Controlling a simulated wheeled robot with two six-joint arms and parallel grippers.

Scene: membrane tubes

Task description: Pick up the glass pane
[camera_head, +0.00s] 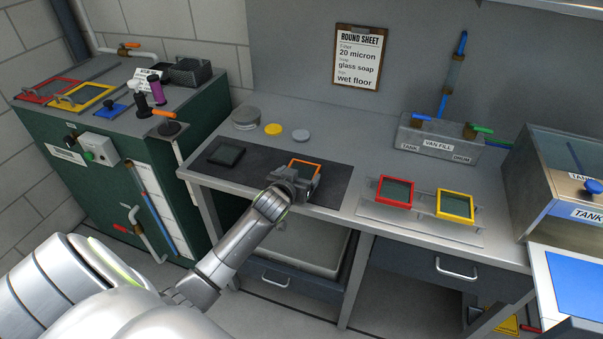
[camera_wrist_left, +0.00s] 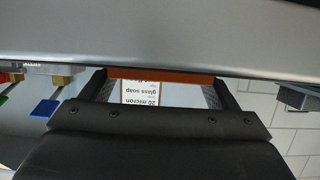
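A dark square glass pane (camera_head: 226,153) lies flat on the left part of the dark mat. An orange-framed piece (camera_head: 304,164) is farther right on the mat, partly hidden by my left gripper (camera_head: 296,182). In the left wrist view, an orange bar (camera_wrist_left: 160,76) spans the space between the two spread fingers (camera_wrist_left: 160,94). Its ends meet the fingers, but I cannot tell whether they press on it. No lift off the mat can be made out. My right gripper is not in view.
Red (camera_head: 395,190) and yellow (camera_head: 454,205) framed panes stand on a rack at right. Round discs (camera_head: 273,129) lie behind the mat. A grey valve block (camera_head: 437,138) and a clear tank (camera_head: 560,165) stand farther right. The mat is clear between the dark pane and gripper.

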